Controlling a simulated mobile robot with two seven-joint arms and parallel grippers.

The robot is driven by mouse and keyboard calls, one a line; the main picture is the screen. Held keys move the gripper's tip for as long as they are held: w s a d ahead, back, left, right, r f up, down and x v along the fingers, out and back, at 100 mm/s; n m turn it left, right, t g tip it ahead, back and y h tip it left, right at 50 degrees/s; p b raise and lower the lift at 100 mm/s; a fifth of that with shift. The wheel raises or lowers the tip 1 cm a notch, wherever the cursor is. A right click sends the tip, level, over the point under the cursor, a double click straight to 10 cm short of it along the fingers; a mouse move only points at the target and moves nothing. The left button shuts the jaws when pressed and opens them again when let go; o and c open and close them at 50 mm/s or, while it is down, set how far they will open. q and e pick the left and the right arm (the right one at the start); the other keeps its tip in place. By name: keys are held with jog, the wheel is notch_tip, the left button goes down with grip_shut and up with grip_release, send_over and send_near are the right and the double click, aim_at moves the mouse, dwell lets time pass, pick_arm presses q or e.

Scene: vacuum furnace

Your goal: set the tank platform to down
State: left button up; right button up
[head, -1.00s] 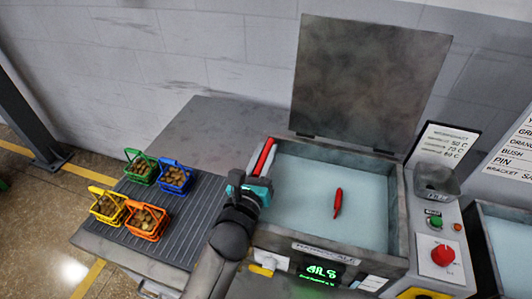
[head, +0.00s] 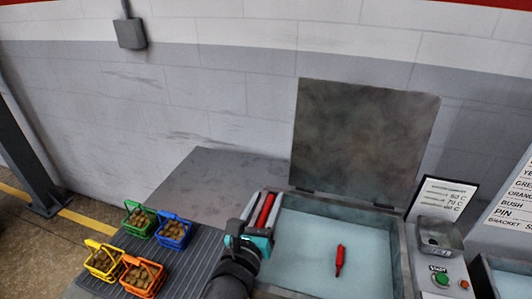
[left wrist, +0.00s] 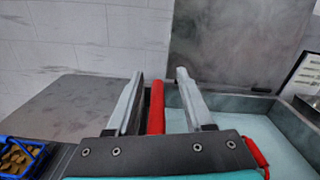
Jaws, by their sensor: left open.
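The tank (head: 306,277) is an open grey box of pale blue liquid with its lid (head: 365,140) raised. A red bar (head: 266,210) lies along its left rim; I take it for the platform's handle. My left gripper (head: 263,207) is open at this bar. In the left wrist view, the fingers (left wrist: 158,90) stand on either side of the red bar (left wrist: 156,107), with gaps visible. Whether either finger touches it, I cannot tell. The platform itself does not show clearly. My right gripper is in neither view.
A red elongated piece (head: 339,260) is in the tank. Several coloured baskets, one of them blue (head: 174,231), stand on the ribbed mat (head: 200,255) at left. A control box with a green button (head: 441,281) is at right. The grey table behind the mat is clear.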

pick_arm(q)
notch_tip(320, 180, up, 17)
jog(key=p, duration=0.4)
jog(key=shift+f, duration=0.1)
